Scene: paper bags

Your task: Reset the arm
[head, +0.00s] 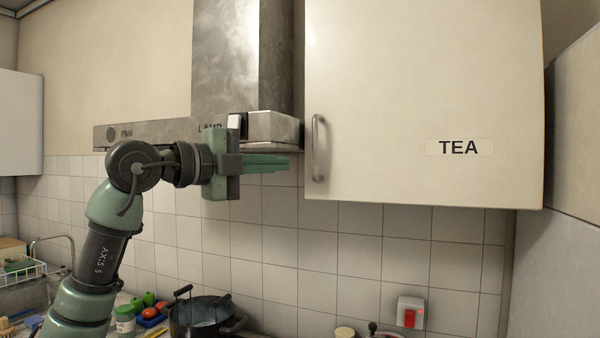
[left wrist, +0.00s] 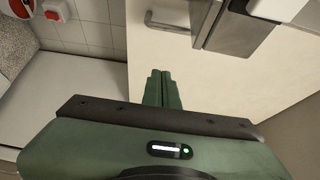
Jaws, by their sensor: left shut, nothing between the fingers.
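My left arm comes in from the left in the head view, bent at the elbow and raised. Its green left gripper (head: 288,162) points right, in front of the range hood's lower edge and just left of the cabinet handle. The fingers are together and hold nothing. In the left wrist view the two fingers (left wrist: 161,75) lie side by side, with the pale cabinet door behind them. My right gripper is in neither view.
The shut TEA cabinet (head: 400,100) with its metal handle (head: 317,148) hangs at the right. The range hood (head: 275,128) is behind the gripper. Below are a dark pot (head: 200,315), red and green vegetables, a jar (head: 125,320) and a wall switch with a red button (head: 410,312).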

